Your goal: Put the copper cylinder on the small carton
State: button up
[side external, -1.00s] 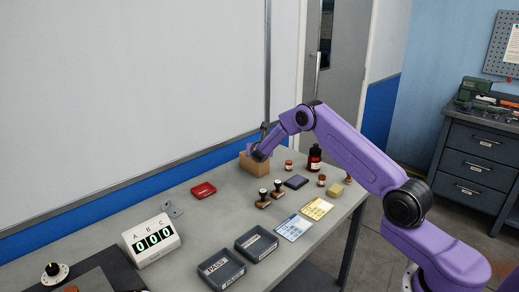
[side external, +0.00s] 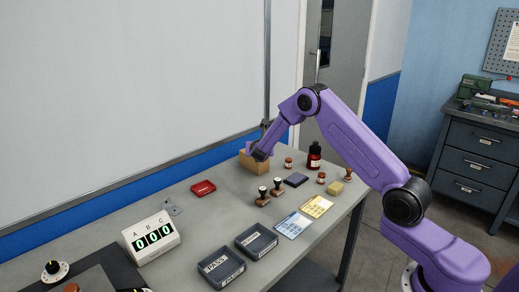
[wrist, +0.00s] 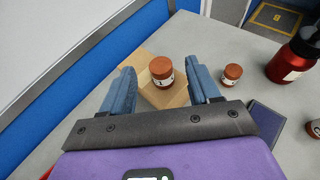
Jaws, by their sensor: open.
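A copper cylinder (wrist: 161,71) with a white label reading 1 appears upright on top of the small carton (wrist: 146,62) in the wrist view. My gripper (wrist: 162,78) is open, with one blue finger on each side of the cylinder and a visible gap to each. In the side view my gripper (side external: 258,154) is at the carton (side external: 251,167) near the back of the bench and hides the cylinder there.
Other copper cylinders (side external: 289,163) (side external: 321,178) and a red bottle (side external: 314,157) stand right of the carton. Two stamps (side external: 263,195) and a dark pad (side external: 296,180) are nearer. The wall runs close behind the carton.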

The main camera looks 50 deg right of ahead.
jog(key=v, duration=0.6)
jog(key=s+a+r+m+g+y, duration=0.2)
jog(key=s+a+r+m, duration=0.15)
jog(key=s+a, duration=0.5)
jog(key=s+a+r+m+g+y, duration=0.1)
jog(key=s+a+r+m+g, duration=0.3)
jog(key=s, duration=0.7)
jog(key=s+a+m+g+y, duration=0.1)
jog(key=s+a+m+y, duration=0.2)
jog(key=s, duration=1.1)
jog(key=s+a+f+m+g+y, duration=0.1)
jog(key=s+a+m+y, duration=0.3)
jog(key=s, duration=1.1)
jog(key=shift+g, duration=0.7)
